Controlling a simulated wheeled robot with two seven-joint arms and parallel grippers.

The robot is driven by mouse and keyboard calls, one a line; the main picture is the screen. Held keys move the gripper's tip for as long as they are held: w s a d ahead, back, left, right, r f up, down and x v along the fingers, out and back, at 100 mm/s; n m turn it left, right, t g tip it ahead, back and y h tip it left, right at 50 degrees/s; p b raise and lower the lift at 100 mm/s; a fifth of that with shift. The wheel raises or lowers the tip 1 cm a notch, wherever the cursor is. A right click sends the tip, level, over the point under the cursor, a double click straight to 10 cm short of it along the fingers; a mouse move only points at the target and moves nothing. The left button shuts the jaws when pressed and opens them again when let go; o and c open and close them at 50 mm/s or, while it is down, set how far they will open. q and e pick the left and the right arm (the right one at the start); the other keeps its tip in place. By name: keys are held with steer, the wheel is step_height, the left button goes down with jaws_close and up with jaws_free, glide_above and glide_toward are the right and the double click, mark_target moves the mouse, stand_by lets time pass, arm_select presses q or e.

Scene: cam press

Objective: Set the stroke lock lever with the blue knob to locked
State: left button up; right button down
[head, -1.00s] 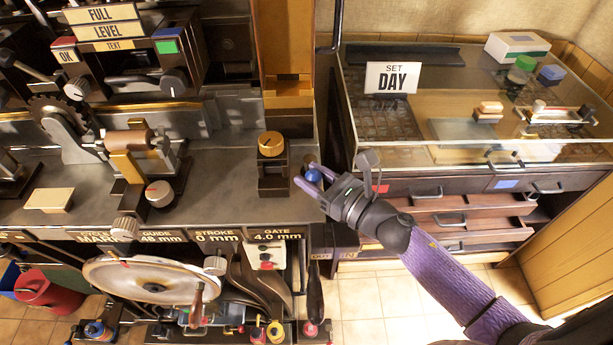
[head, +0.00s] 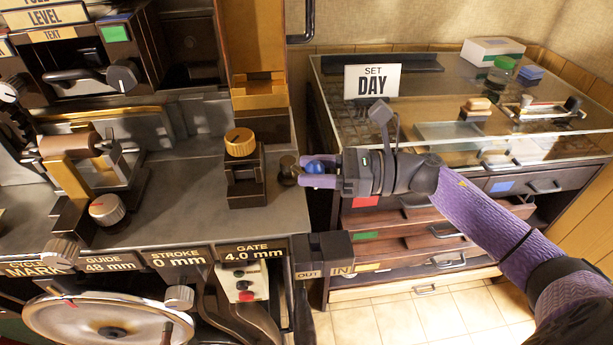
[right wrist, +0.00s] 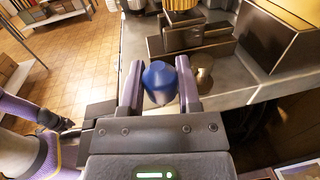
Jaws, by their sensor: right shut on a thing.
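The blue knob (head: 316,167) of the stroke lock lever is at the right edge of the machine's bench, just right of the lever's round brownish pivot (head: 288,167). My right gripper (head: 312,170) comes in from the right and is shut on the knob. In the right wrist view the blue knob (right wrist: 160,84) sits between the two purple fingers, with the round metal pivot (right wrist: 203,76) beside it on the right. The fingers hide part of the lever. My left gripper is outside the head view; part of a purple arm with a dark end (right wrist: 50,121) shows in the wrist view, its jaws unclear.
A block with a ribbed golden knob (head: 240,143) stands left of the lever. The STROKE plate (head: 177,259) reads 0 mm; the GATE plate (head: 252,250) reads 4.0 mm. A gap separates bench and cabinet.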

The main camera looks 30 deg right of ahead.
stand_by(0.4)
steer(key=shift+c, duration=1.6)
jaws_free()
steer(key=v, duration=1)
steer(key=shift+b, duration=0.3)
